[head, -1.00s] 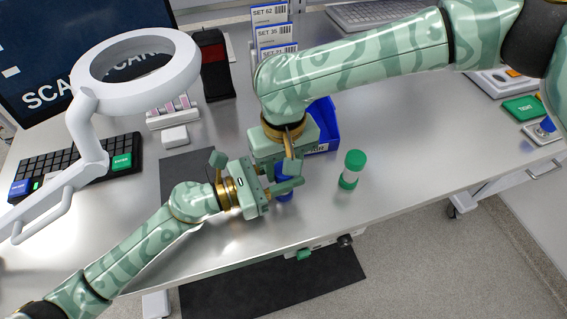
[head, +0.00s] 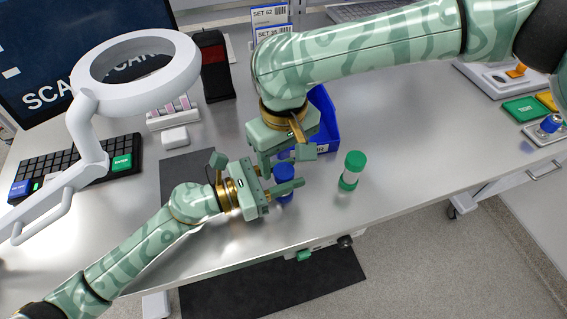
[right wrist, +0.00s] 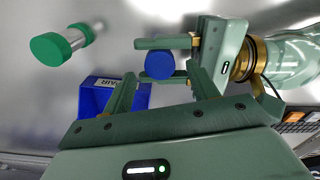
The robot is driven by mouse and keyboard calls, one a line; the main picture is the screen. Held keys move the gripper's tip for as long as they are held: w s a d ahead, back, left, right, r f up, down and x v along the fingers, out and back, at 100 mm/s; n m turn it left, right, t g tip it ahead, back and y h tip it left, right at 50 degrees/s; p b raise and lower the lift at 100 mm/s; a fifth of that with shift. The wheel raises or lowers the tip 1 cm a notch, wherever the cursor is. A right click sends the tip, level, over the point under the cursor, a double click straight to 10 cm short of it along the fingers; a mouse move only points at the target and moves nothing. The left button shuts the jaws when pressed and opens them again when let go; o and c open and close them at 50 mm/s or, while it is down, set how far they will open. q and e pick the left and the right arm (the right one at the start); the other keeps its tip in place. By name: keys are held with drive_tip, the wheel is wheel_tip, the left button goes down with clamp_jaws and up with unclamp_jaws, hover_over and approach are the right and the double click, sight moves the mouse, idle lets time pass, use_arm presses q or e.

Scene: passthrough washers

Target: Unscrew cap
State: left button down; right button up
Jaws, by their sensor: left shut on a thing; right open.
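A container with a blue cap (head: 284,172) stands upright between the fingers of my left gripper (head: 280,188), which is shut on its body. In the right wrist view the round blue cap (right wrist: 159,65) shows from above, with the left gripper's fingers (right wrist: 168,43) beside it. My right gripper (head: 285,160) is open above the cap. In the right wrist view its fingers (right wrist: 160,92) stand apart, with the cap in the gap between and beyond them. The container's lower body is mostly hidden by the left gripper.
A second container with a green cap (head: 352,170) stands upright to the right, clear of both grippers. A blue bin (head: 324,122) is behind the right gripper. A white ring lamp (head: 135,72) and a keyboard (head: 75,165) are at left. The table front right is clear.

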use_arm(q)
drive_tip(key=c, duration=0.8)
unclamp_jaws()
drive_tip(key=shift+c, duration=0.2)
